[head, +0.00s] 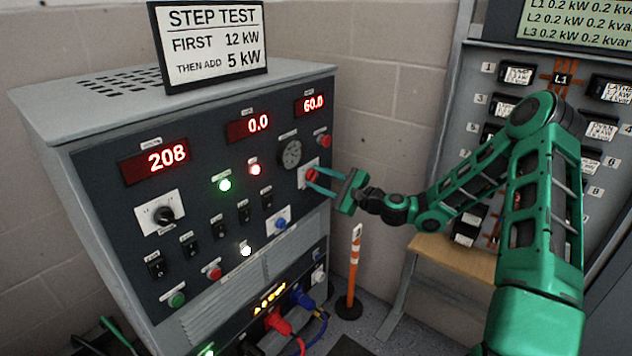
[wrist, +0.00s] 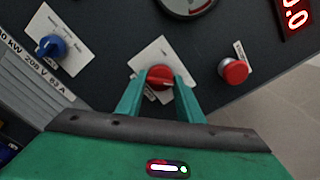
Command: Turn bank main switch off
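A red rotary knob (head: 311,175) on a white plate sits at the right side of the grey load bank's front panel. I take it to be the bank main switch; its label is unreadable. In the wrist view the knob (wrist: 160,77) lies between my gripper's fingertips (wrist: 160,82), one on each side. In the head view my gripper (head: 317,181) reaches the knob from the right with its fingers spread to about the knob's width. I cannot tell whether the fingers press on it. The displays (head: 250,127) read 208, 0.0 and 60.0.
A red button (wrist: 233,70) and a round dial (head: 291,153) are close to the knob. A blue knob (head: 281,224) sits lower left of it. A breaker panel (head: 478,75) stands at right. An orange post (head: 354,265) stands on the floor between.

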